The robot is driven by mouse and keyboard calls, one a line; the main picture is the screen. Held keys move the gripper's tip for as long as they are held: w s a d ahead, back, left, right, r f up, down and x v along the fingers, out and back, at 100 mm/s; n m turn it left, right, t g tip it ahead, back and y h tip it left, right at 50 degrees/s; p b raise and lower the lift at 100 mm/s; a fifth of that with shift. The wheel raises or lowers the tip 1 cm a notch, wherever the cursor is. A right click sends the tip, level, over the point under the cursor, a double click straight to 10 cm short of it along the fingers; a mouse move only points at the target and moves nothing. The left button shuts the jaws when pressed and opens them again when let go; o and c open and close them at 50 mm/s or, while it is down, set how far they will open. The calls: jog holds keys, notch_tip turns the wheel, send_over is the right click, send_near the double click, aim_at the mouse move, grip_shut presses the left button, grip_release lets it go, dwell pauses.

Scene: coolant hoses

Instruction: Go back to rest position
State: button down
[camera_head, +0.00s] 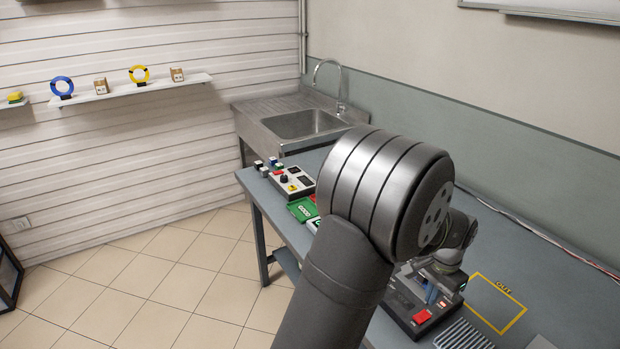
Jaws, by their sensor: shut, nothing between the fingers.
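My arm fills the middle of the view, with a large grey joint in front of the bench. Beyond it, my wrist bends down, and my gripper (432,291) shows in part just above a dark device with a red button (422,317). The gripper is small and partly hidden, and it looks shut with nothing held. I cannot tell whether it touches the device.
The blue-grey bench (560,290) runs along the wall. A control box (291,182) and a green tray (302,209) stand toward its far end. A sink (305,124) stands beyond.

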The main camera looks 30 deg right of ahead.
notch_tip(320, 180, down, 5)
jog(key=shift+r, duration=0.2)
jog(key=shift+r, duration=0.1)
jog(key=shift+r, duration=4.15)
notch_tip(320, 180, up, 7)
jog(key=h, duration=0.1)
send_over(426, 314)
jog(key=a, duration=0.4)
jog(key=shift+w+d+f, duration=0.1)
jog(key=shift+d+f, duration=0.05)
jog(key=shift+d, duration=0.1)
